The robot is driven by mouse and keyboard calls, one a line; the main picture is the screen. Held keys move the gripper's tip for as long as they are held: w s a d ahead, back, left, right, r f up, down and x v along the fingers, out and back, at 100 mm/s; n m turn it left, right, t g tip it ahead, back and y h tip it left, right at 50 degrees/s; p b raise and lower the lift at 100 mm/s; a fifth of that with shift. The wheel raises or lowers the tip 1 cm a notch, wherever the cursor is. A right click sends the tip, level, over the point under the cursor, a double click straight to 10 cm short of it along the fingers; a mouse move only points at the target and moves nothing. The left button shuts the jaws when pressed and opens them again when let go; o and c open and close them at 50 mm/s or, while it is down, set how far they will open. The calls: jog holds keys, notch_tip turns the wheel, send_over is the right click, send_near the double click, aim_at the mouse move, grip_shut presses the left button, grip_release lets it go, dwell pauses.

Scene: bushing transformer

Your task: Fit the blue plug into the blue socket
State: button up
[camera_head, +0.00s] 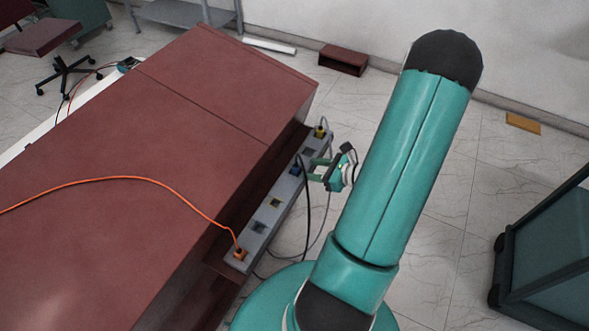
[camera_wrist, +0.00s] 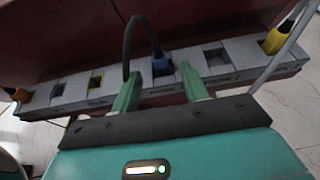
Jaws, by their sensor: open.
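The blue plug (camera_wrist: 159,63) stands at the blue socket (camera_wrist: 163,72) on a grey socket strip, its black cable arching up and to the left. How deep it sits is hard to tell. In the head view the blue plug (camera_head: 296,168) shows small on the strip, left of my gripper. My gripper (camera_wrist: 160,78) is open, with one green finger on each side of the plug in the picture, and gaps show between fingers and plug. In the head view my gripper (camera_head: 310,170) reaches to the strip from the right.
The grey strip (camera_head: 286,190) runs along a dark red cabinet (camera_head: 170,130). An orange plug (camera_head: 240,254) sits at its near end and a yellow plug (camera_head: 320,131) at its far end. Empty sockets lie between. A teal cart (camera_head: 555,250) stands right.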

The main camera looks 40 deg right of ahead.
aim_at(299, 167)
jog(key=x, duration=0.7)
jog(key=shift+s, duration=0.1)
jog(key=shift+c, duration=0.5)
grip_shut()
